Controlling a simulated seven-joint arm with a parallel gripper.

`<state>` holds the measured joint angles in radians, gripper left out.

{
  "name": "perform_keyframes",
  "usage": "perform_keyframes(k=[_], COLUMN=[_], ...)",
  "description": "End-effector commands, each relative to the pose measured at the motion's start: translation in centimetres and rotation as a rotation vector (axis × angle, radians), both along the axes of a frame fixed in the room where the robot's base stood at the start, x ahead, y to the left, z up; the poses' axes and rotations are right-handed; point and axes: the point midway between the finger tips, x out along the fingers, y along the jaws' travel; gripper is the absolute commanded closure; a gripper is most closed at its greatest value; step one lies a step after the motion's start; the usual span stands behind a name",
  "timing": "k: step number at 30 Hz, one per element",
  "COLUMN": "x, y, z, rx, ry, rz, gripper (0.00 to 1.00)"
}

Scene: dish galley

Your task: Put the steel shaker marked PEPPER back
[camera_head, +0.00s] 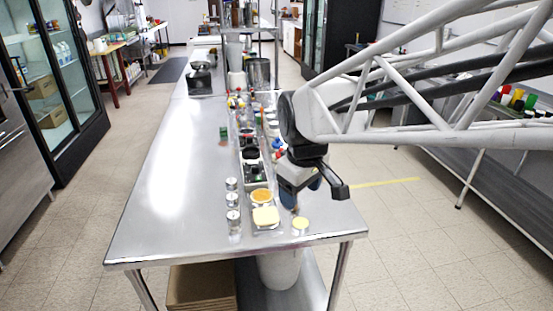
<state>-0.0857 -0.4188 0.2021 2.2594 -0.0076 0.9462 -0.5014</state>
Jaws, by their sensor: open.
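Several small steel shaker-like cylinders stand in a short row near the front of the steel table (170,215): a far one (231,184), a middle one (232,199) and a near one (233,217). Any lettering on them is too small to read, so I cannot tell which is marked PEPPER. My gripper (314,190) is open above the table's right edge, to the right of the shakers and apart from them. I see nothing held in it. My gripper and arm hide part of the table's right side.
A dish with orange contents (261,196), a pale yellow square item (265,218) and a round yellow-topped item (300,223) lie between the shakers and my gripper. A long row of containers (251,155) runs behind. The table's left side is clear.

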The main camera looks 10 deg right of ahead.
Motion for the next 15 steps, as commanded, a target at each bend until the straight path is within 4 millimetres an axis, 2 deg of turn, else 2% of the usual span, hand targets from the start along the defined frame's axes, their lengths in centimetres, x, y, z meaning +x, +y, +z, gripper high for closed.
perform_keyframes(k=[1,9,15], x=[-1.7,-9.5,-13.3], y=[-0.6,-3.0,-3.8], z=[0.2,-0.5,-1.5], rx=[0.008,0.059,0.089], ry=[-0.011,-0.052,-0.071], rz=[-0.059,-0.378,-0.541], gripper=[0.31,0.31,0.31])
